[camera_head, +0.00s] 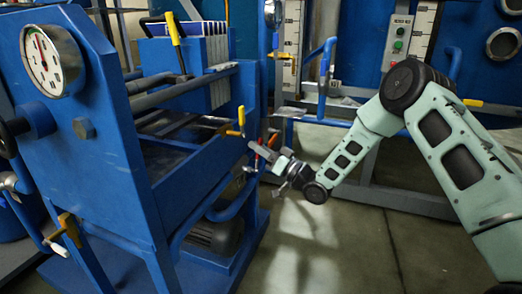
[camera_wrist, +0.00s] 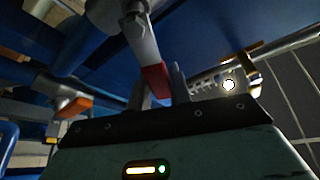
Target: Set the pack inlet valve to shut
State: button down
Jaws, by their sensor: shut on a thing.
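A valve lever (camera_wrist: 138,38) with a pale metal arm and a red end (camera_wrist: 154,82) shows in the wrist view. My gripper (camera_wrist: 161,88) is shut on the red end, one finger on each side. No label shows, so I cannot tell from the pictures that this is the pack inlet valve. In the head view my gripper (camera_head: 264,150) is at the right end of the blue press frame (camera_head: 190,185); the lever is too small there to tell its angle.
A lever with an orange end (camera_wrist: 74,105) is at the left in the wrist view. A yellow-handled valve (camera_head: 241,117) is near my gripper in the head view. A gauge (camera_head: 47,58) is at upper left. Open floor (camera_head: 315,245) lies below my arm.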

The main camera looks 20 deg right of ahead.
jog(key=n, duration=0.1)
jog(key=s+n+g+y, duration=0.1)
jog(key=n, duration=0.1)
jog(key=shift+s+a+r+n, duration=0.15)
jog(key=shift+a+n, duration=0.15)
jog(key=shift+a, duration=0.1)
jog(key=shift+s+a+n+g+y+b, duration=0.2)
jog(key=shift+s+n+g+y, duration=0.15)
jog(key=shift+n, duration=0.5)
jog(key=shift+s+a+n+g+y+b, duration=0.2)
jog(key=shift+n+g+y, duration=0.2)
jog(key=shift+n, duration=0.45)
jog(key=c, duration=1.3)
grip_release()
jog(key=shift+r, duration=0.1)
jog(key=shift+s+d, duration=0.1)
jog(key=p+v, duration=0.5)
jog(key=v, duration=1.2)
jog(key=shift+f, duration=0.2)
